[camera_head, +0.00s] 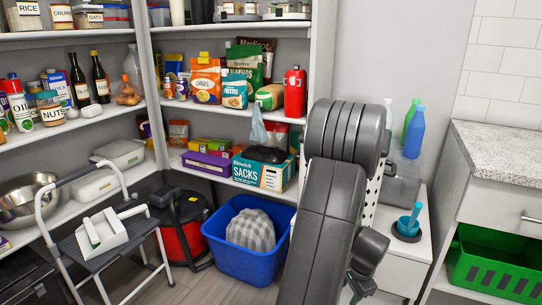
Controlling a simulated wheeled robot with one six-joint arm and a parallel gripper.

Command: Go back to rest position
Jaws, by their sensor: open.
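My grey arm is folded up in the right centre of the view, its large rounded joint at the top and a thick link running down to the bottom edge. Part of my gripper (360,285) shows low beside this link, under the dark wrist joint. It is open, and I see nothing held in it. Much of it is hidden behind my arm.
Shelves (150,103) with food stand behind. A blue bin (222,245) holding a checked cloth, a red vacuum (185,228) and a step stool (85,255) stand on the floor. At right are a white cabinet (402,272), a counter (505,145) and a green crate (490,262).

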